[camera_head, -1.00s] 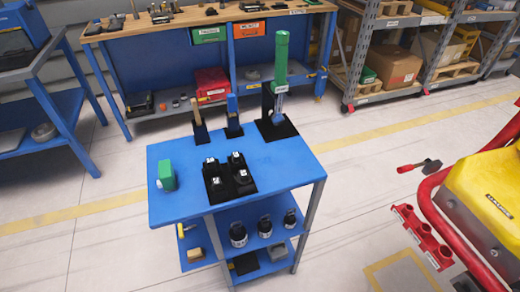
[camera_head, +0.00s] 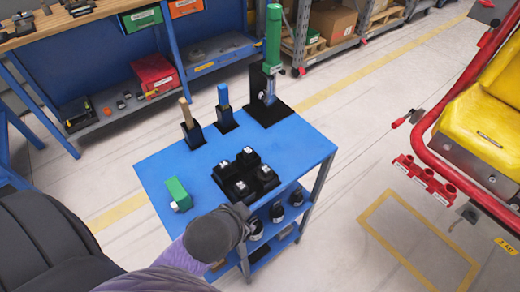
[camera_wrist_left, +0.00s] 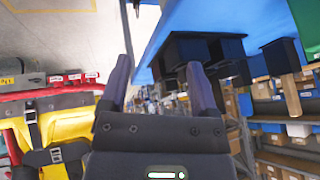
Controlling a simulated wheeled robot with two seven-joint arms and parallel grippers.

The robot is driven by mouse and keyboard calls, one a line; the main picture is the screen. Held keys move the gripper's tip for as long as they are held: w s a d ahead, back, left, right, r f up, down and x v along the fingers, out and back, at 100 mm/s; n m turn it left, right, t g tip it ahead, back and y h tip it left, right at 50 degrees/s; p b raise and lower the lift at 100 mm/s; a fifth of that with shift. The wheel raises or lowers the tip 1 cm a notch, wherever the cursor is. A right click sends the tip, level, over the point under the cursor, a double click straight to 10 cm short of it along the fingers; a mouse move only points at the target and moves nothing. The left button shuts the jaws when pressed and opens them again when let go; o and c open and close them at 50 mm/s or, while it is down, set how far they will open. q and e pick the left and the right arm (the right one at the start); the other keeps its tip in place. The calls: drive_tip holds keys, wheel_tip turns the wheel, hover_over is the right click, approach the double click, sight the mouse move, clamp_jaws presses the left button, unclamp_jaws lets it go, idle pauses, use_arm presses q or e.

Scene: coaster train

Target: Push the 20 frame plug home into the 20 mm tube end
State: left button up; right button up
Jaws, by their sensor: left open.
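A row of red tube ends (camera_head: 428,180) with white labels sits on the red frame at the right; I cannot tell which is 20 mm. The labelled red row also shows in the left wrist view (camera_wrist_left: 75,77). My left gripper (camera_wrist_left: 160,63) is open and empty. In the head view its wrist is at the cart's near edge and its fingers are hidden. My right gripper is not in view.
The blue cart top (camera_head: 300,150) also carries a green block (camera_head: 177,194), holders with tools and a tall green tool (camera_head: 273,45). Dark jars stand on its shelf. A yellow seat (camera_head: 490,110) is in the red frame. Floor between cart and frame looks clear.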

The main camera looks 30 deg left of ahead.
use_arm(q)
drive_tip(key=w+r+m+t, duration=0.1)
drive_tip(key=w+r+t, duration=0.1)
drive_tip(key=w+r+m+t, duration=0.1)
drive_tip(key=w+r, duration=0.1)
drive_tip(key=w, duration=0.1)
drive_tip(key=w+a+r+m+t, duration=0.1)
drive_tip(key=w+r+t, duration=0.1)
drive_tip(key=w, duration=0.1)
drive_tip(key=shift+a+r+t+y, duration=0.1)
drive_tip(key=shift+r+t+y, duration=0.2)
drive_tip(key=shift+r+y, duration=0.1)
drive_tip(key=w+d+r+m+t+h, duration=0.3)
drive_tip(key=r+m+t+h, duration=0.1)
drive_tip(key=r+m, duration=0.2)
drive_tip(key=w+d+r+m+t+h, duration=0.3)
drive_tip(key=r+m+h, duration=0.2)
drive_tip(key=r+m, duration=0.15)
drive_tip(key=m+g+y, duration=0.5)
drive_tip(key=m+g, duration=1)
drive_tip(key=m, duration=0.7)
approach(248, 150)
drive_tip(key=b+x, duration=0.2)
drive_tip(key=x, duration=0.7)
drive_tip(key=shift+f, duration=0.1)
clamp_jaws()
